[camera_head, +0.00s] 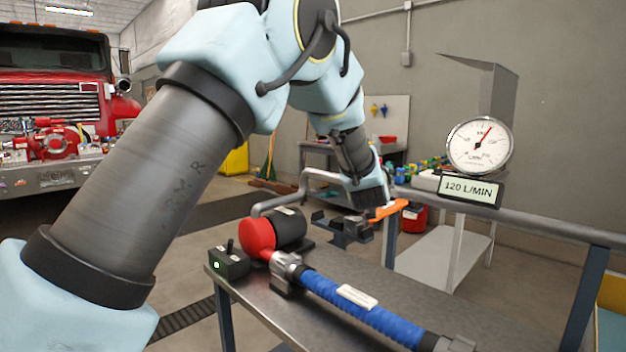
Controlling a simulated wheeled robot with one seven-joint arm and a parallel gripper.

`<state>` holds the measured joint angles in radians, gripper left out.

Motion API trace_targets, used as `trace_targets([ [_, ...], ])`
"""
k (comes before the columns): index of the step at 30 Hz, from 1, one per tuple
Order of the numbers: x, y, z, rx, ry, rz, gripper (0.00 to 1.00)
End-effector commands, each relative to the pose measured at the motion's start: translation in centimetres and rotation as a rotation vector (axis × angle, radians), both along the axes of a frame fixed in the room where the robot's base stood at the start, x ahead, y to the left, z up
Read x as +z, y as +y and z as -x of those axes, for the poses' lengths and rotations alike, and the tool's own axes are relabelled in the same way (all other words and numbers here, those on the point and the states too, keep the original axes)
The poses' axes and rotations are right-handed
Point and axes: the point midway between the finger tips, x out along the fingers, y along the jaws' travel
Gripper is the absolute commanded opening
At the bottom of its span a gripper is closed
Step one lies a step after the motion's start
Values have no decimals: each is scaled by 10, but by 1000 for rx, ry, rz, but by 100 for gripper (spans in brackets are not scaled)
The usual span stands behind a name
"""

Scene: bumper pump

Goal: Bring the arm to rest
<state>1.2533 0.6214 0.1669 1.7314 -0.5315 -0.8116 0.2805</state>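My arm crosses the left and top of the view and reaches down to the right. My gripper (374,198) is at its end, above the far side of the metal table (402,288). It is dark and small here, with an orange piece (389,210) at its tip; I cannot tell whether that is a finger or a separate thing. Whether the gripper is open or shut does not show clearly. A red and black pump (258,237) with a grey handle (304,190) sits on the table, left of the gripper. A blue hose (362,308) runs from it.
A switch box (229,262) with a green light stands left of the pump. A dark bracket (343,228) is just below the gripper. A red truck (55,100) is far left.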

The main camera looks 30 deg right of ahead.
Motion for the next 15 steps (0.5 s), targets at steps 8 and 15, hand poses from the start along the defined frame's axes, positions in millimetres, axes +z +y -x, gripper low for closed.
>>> trace_targets([
  [8, -2, 15, -14, 13, 23, -21, 100],
  [15, -32, 130, -82, 100, 227, -173, 100],
])
